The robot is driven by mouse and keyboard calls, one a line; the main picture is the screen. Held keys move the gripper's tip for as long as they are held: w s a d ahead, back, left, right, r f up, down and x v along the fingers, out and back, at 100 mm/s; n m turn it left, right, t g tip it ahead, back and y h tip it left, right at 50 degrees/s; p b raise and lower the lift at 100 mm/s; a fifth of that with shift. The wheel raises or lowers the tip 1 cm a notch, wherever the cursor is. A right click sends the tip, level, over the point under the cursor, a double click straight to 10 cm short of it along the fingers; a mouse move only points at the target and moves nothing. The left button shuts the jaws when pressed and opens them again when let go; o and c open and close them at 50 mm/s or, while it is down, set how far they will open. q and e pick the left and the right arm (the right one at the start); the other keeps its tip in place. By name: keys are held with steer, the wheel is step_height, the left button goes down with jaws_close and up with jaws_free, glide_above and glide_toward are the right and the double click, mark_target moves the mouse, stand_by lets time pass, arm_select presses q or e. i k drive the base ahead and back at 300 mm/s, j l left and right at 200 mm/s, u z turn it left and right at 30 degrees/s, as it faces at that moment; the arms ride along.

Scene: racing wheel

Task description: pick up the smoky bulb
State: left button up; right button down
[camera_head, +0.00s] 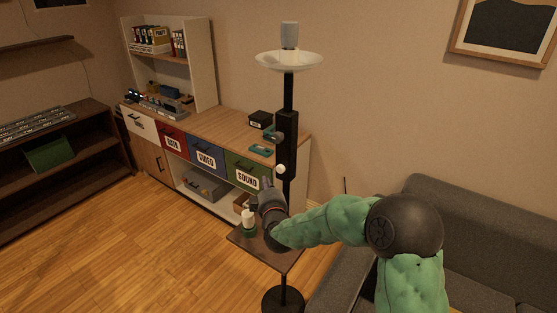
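A grey, smoky-looking cylinder (289,35) stands upright at the top of the floor lamp (288,92), above its white dish shade (288,61); it may be the smoky bulb. A small white bulb-like thing (248,217) stands in a dark green base on the lamp's small brown table (286,258). A round white ball (281,169) shows on the pole. My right gripper (266,186) is in front of the lower pole, just above the small table and well below the grey cylinder. Its fingers are small and dark, and their opening is unclear. My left gripper is out of view.
A cabinet (233,130) with coloured, labelled drawers stands behind the lamp. A green-and-dark device (262,150) and a black box (261,120) lie on top. A grey sofa (480,240) fills the right side. Wooden floor (120,250) is clear at left.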

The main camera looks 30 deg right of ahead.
mark_target(289, 30)
steer(key=z, duration=1.2)
